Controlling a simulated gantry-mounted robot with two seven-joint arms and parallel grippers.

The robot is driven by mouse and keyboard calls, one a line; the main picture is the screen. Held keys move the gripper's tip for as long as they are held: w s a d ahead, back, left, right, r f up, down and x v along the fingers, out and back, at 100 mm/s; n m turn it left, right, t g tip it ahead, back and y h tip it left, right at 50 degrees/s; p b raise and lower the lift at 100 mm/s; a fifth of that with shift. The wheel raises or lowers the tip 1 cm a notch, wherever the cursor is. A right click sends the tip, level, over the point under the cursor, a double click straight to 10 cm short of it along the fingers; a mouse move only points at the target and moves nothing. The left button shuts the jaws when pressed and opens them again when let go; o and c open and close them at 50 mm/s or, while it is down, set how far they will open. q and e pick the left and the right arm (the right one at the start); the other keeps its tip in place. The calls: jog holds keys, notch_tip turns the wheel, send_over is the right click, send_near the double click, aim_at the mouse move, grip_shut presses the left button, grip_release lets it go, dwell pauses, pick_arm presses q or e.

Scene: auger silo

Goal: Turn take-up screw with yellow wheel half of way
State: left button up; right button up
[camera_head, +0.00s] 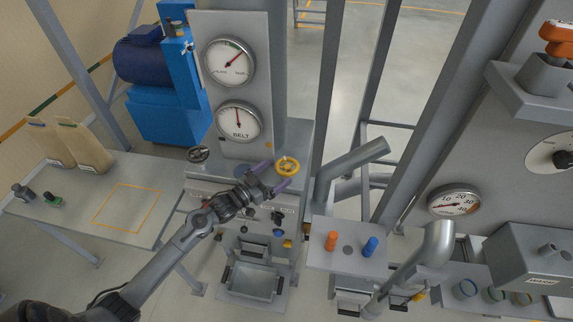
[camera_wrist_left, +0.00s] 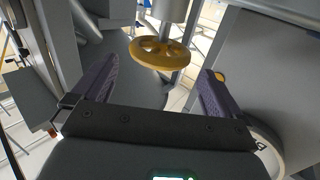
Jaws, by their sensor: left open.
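The yellow wheel (camera_head: 288,165) of the take-up screw sits on the front of the grey machine, below and right of the BELT gauge (camera_head: 238,122). My left gripper (camera_head: 273,177) is open, with its purple fingers pointing at the wheel from the left. In the left wrist view the yellow wheel (camera_wrist_left: 160,53) is ahead of the gripper (camera_wrist_left: 159,72), roughly centred between the two fingertips. The fingers show clear of its rim, and a grey shaft rises behind it. I cannot tell the exact depth gap. My right gripper is not in view.
A dark handwheel (camera_head: 198,154) is on the left of the same machine. A second gauge (camera_head: 229,62) is above the BELT gauge. A panel with orange (camera_head: 331,241) and blue (camera_head: 370,246) knobs stands to the right. A table (camera_head: 60,207) with sacks is at left.

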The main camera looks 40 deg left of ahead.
aim_at(287, 166)
pick_arm(q)
jog(key=shift+w+d+p, duration=0.15)
jog(key=shift+w+d, duration=0.1)
jog(key=shift+w, duration=1.2)
jog(key=shift+w+d+p, duration=0.15)
jog(key=shift+w+d, duration=0.05)
jog(key=shift+w, duration=1.25)
